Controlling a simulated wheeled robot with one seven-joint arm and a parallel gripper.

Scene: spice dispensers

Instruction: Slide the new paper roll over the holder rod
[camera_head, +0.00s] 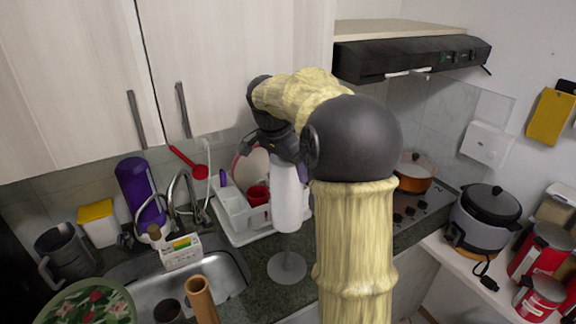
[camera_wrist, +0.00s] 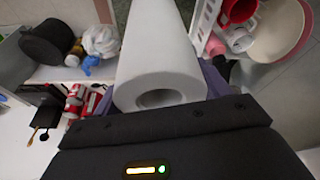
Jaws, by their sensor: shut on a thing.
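The white paper roll (camera_head: 286,195) hangs upright below my gripper (camera_head: 283,160), which is shut on its top end. In the wrist view the roll (camera_wrist: 165,45) runs away from the gripper, its near open end facing the camera. The holder's round grey base (camera_head: 287,268) stands on the dark counter directly under the roll. A short piece of the holder rod (camera_head: 288,244) shows between the base and the roll's lower end. The roll hides the rest of the rod, so I cannot tell whether it is inside or behind the roll.
A white dish rack (camera_head: 236,210) with a red cup (camera_head: 258,195) stands close behind and left of the roll. The sink (camera_head: 225,275) is at left, with a brown tube (camera_head: 201,298) in front. An orange pot (camera_head: 415,172) sits on the stove at right.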

